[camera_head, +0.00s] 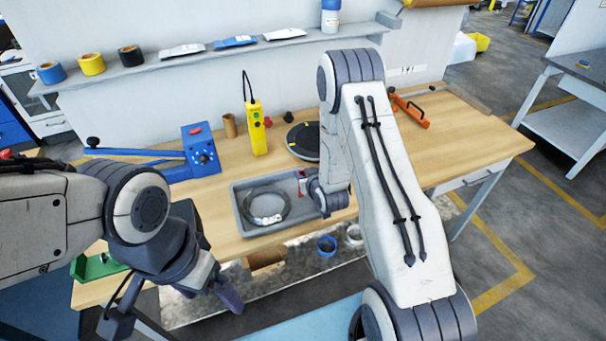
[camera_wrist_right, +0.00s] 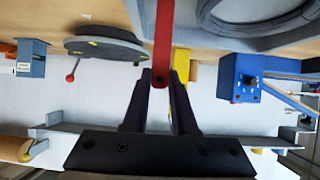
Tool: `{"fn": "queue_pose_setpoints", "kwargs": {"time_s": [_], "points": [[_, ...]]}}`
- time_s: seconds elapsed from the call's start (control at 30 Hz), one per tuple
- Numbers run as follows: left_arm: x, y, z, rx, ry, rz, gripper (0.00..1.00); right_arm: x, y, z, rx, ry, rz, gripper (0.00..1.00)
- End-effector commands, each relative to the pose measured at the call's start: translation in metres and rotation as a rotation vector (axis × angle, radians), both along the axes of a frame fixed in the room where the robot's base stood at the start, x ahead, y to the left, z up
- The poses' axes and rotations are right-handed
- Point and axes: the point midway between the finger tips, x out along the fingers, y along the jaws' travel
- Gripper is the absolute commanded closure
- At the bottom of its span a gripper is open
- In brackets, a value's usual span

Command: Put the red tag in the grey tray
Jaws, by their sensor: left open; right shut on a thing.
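The grey tray (camera_head: 238,208) sits on the wooden bench and holds a dark coil (camera_head: 262,208) with a pale piece on it. The tray also shows at the top right of the right wrist view (camera_wrist_right: 262,44). My right gripper (camera_wrist_right: 159,80) is shut on the red tag (camera_wrist_right: 164,35), a flat strip sticking out past the fingertips. In the head view the tag (camera_head: 301,175) shows at the tray's right end, beside my right gripper (camera_head: 308,182); its height above the tray is unclear. My left gripper (camera_head: 222,288) is open and empty, below the bench's front edge.
A blue device with a long lever (camera_head: 200,150) stands behind the tray at left. A yellow controller (camera_head: 257,128), a brown roll (camera_head: 229,126) and a black round plate (camera_head: 303,140) stand behind it. An orange-handled tool (camera_head: 410,110) lies at right.

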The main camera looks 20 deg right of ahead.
Motion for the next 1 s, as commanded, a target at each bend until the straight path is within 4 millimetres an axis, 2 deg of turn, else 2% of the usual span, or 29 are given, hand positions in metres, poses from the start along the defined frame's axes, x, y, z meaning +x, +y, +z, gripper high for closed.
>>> {"fn": "queue_pose_setpoints", "kwargs": {"time_s": [0.1, 0.13, 0.17, 0.2, 0.6, 0.77, 1.0], "points": [[0.0, 0.0, -0.005, 0.0, 0.0, 0.0, 0.12, 0.0, 0.0, -0.005, 0.0, 0.0, 0.0, 1.0], [0.0, 0.0, -0.003, 0.0, 0.0, 0.0, 0.12, 0.0, 0.0, -0.003, 0.0, 0.0, 0.0, 0.63], [0.0, 0.0, -0.003, 0.0, 0.0, 0.0, 0.12, 0.0, 0.0, -0.003, 0.0, 0.0, 0.0, 0.52], [0.0, 0.0, -0.003, 0.0, 0.0, 0.0, 0.12, 0.0, 0.0, -0.003, 0.0, 0.0, 0.0, 0.44], [0.0, 0.0, 0.003, 0.0, 0.0, 0.0, 0.12, 0.0, 0.0, 0.004, 0.0, 0.0, 0.0, 0.44], [0.0, 0.0, -0.009, 0.0, 0.0, 0.001, 0.12, -0.02, 0.0, 0.011, 0.0, 0.001, -0.001, 0.44], [0.0, 0.0, -0.02, 0.0, 0.0, 0.001, 0.12, -0.058, 0.0, 0.034, 0.001, -0.001, -0.001, 0.44]]}}
